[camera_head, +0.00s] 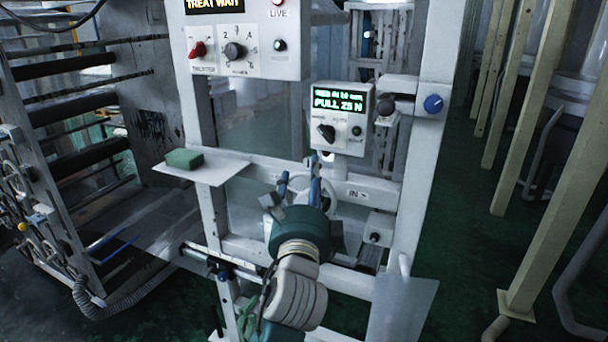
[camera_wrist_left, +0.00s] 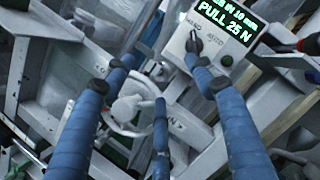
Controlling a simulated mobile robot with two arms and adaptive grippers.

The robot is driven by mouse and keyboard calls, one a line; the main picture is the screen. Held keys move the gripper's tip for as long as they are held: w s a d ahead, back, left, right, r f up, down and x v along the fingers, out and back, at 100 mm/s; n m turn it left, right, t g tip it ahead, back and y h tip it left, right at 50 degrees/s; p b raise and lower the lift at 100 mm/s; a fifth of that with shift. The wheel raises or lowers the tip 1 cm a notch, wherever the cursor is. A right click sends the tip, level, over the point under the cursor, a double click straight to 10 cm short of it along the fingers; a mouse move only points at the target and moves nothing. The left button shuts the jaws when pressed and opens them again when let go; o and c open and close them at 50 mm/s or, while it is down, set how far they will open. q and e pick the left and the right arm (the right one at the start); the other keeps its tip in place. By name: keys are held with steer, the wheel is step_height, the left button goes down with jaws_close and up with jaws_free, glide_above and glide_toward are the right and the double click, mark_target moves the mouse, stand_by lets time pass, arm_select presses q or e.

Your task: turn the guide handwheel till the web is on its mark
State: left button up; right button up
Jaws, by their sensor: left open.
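The white guide handwheel (camera_head: 298,182) sits on the machine's front rail, below the small display box, partly hidden by my gripper. In the left wrist view the handwheel (camera_wrist_left: 130,114), with its spokes and hub, lies beyond my blue fingers. My left gripper (camera_head: 314,180) is open in front of it, with the fingers spread and pointing at the wheel; it holds nothing. Whether a finger touches the rim I cannot tell. The display (camera_head: 339,100) has green text with "PULL 25 N"; its upper line is hard to read. I cannot make out the web's mark. My right gripper is out of view.
A green block (camera_head: 184,159) lies on a white shelf (camera_head: 222,169) left of the wheel. The display box carries a black selector knob (camera_head: 326,132). A control panel (camera_head: 243,50) is above. Beige posts stand right.

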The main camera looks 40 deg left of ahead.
arm_select(q)
steer(key=shift+s+d+r+p, duration=0.2)
steer(key=shift+s+d, duration=0.35)
steer(key=shift+s, duration=0.3)
steer(key=shift+s+d+r+p, duration=0.2)
steer(key=shift+s+d, duration=0.35)
steer(key=shift+s, duration=0.3)
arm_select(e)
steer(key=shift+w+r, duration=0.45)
arm_select(q)
steer(key=shift+p, duration=0.3)
steer(key=shift+c, duration=0.5)
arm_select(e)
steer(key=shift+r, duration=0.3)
